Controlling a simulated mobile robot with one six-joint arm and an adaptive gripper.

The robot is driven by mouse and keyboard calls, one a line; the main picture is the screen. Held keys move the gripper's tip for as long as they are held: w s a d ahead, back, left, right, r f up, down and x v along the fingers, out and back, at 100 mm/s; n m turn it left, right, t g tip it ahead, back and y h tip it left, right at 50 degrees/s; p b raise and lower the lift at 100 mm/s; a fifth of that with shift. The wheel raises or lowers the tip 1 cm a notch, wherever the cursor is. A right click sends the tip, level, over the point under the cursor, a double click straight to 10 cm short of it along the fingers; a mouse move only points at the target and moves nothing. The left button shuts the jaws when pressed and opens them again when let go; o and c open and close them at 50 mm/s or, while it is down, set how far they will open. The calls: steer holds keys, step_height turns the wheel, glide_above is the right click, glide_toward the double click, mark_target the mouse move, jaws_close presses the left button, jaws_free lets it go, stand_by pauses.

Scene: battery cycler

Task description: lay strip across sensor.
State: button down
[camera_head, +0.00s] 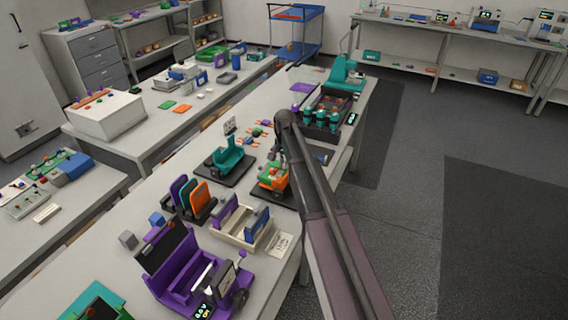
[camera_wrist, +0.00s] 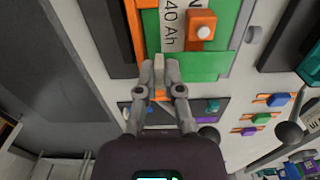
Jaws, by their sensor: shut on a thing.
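In the wrist view my gripper (camera_wrist: 159,66) is shut on a narrow pale piece, which I take for the strip (camera_wrist: 159,68); the fingers hide most of it. A bit of orange shows between the fingers, and I cannot tell whether it belongs to the held piece. Just beyond the fingertips is a green plate bearing a white "40 Ah" label and an orange block with a round white button (camera_wrist: 203,31). I cannot tell for sure which part is the sensor.
Small coloured blocks on orange bars (camera_wrist: 270,98) lie to the right in the wrist view. In the head view a teal holder (camera_head: 228,157), a purple device (camera_head: 180,275) and a cream tray (camera_head: 240,226) crowd the bench. The floor at right is clear.

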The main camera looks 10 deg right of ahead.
steer(key=shift+f, duration=0.25)
steer(key=shift+f+b, duration=0.3)
steer(key=shift+b, duration=0.25)
steer(key=shift+f, duration=0.1)
steer(key=c, duration=0.7)
jaws_free()
steer(key=shift+r, duration=0.2)
